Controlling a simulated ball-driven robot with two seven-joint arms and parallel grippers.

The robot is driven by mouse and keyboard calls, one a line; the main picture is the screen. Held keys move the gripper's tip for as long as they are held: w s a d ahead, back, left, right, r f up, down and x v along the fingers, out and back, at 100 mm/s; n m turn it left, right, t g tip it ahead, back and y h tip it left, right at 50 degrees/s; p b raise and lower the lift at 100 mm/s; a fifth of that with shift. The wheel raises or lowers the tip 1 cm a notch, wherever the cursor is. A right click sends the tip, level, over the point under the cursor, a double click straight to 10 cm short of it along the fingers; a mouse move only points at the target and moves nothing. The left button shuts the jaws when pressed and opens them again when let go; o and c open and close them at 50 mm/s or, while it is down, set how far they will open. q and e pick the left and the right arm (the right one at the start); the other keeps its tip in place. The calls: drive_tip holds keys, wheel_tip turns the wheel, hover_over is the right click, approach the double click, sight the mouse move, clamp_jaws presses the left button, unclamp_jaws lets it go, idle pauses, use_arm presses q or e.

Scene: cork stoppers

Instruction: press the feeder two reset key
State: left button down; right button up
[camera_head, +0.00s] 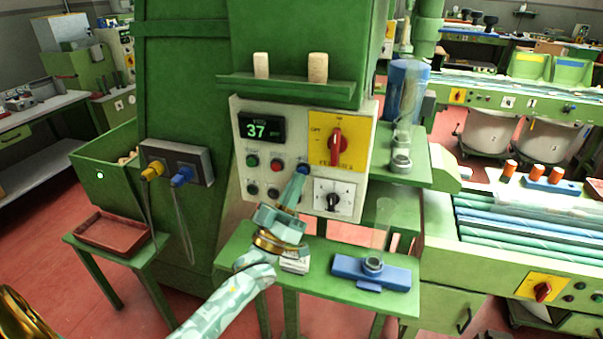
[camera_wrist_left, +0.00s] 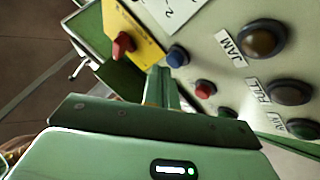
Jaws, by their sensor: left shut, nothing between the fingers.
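The beige control panel (camera_head: 297,205) on the green machine carries a blue key (camera_head: 303,169), a red key (camera_head: 277,164) and a green key (camera_head: 252,160) in a row. No reset label is readable. My left gripper (camera_head: 299,174) is shut and empty, with its tips at the blue key and partly covering it. In the left wrist view the shut fingers (camera_wrist_left: 160,76) end close beside the blue key (camera_wrist_left: 177,56); I cannot tell whether they touch it. The red key (camera_wrist_left: 205,89) lies to the right of the fingers there. My right gripper is not in view.
A shelf with two corks (camera_head: 317,67) overhangs the panel. A blue fixture (camera_head: 345,272) stands on the lower table.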

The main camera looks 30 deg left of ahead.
use_arm(q)
drive_tip(key=shift+w+a+y, duration=0.15)
drive_tip(key=shift+w+y, duration=0.15)
drive_tip(key=shift+w, duration=0.2)
idle(0.7)
drive_tip(key=shift+s, duration=0.1)
drive_tip(key=shift+s+d+p, duration=0.25)
drive_tip(key=shift+s+p, duration=0.1)
drive_tip(key=shift+s, duration=0.4)
drive_tip(key=shift+s+d+p, duration=0.2)
drive_tip(key=shift+s+p, duration=0.2)
drive_tip(key=shift+s, duration=0.4)
drive_tip(key=shift+s+d+p, duration=0.15)
drive_tip(key=shift+s+p, duration=0.2)
drive_tip(key=shift+s, duration=0.5)
drive_tip(key=shift+s+d+p, duration=0.2)
drive_tip(key=shift+s+p, duration=0.2)
drive_tip(key=shift+s, duration=0.4)
